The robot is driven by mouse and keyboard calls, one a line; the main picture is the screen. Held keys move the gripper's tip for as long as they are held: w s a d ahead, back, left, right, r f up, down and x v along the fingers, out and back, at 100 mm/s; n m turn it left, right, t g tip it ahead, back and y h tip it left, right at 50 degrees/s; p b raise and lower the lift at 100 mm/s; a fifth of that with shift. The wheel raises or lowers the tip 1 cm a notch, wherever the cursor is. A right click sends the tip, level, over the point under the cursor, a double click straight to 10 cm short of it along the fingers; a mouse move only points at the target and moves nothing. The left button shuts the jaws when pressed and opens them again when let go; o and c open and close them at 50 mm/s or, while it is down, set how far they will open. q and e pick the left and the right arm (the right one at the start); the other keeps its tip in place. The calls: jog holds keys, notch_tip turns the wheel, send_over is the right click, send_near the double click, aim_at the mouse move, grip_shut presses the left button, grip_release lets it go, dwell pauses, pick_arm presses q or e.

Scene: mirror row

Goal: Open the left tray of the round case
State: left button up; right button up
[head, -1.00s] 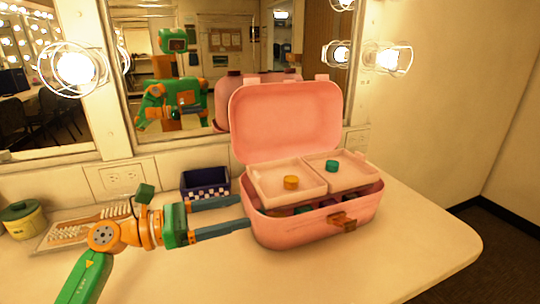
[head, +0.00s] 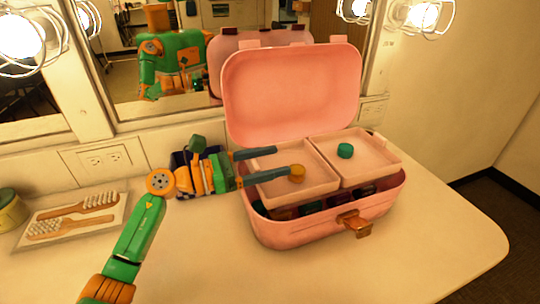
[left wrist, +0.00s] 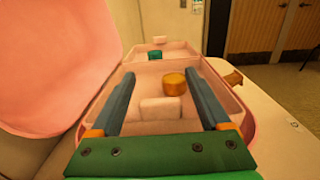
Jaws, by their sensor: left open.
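The pink round case (head: 290,232) stands on the counter with its lid (head: 292,95) up. Its left tray (head: 322,188) holds a round orange-yellow piece (head: 297,173); the right tray (head: 375,155) holds a teal one (head: 345,150). Both trays sit above the case's lower part. My left gripper (head: 289,159) is open, its two fingers reaching over the left tray from the left. In the left wrist view, a pale pink tab (left wrist: 162,110) lies between the fingers (left wrist: 160,76), with the orange piece (left wrist: 174,84) beyond it. Contact cannot be told. My right gripper is out of view.
A dark blue box (head: 181,160) stands behind my left gripper. A tray with brushes (head: 75,215) and a yellow-green jar (head: 10,212) are at the left. The mirror (head: 180,105) closes off the back. The counter front is clear.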

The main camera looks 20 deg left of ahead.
pick_arm(q)
grip_shut()
dwell(1.4)
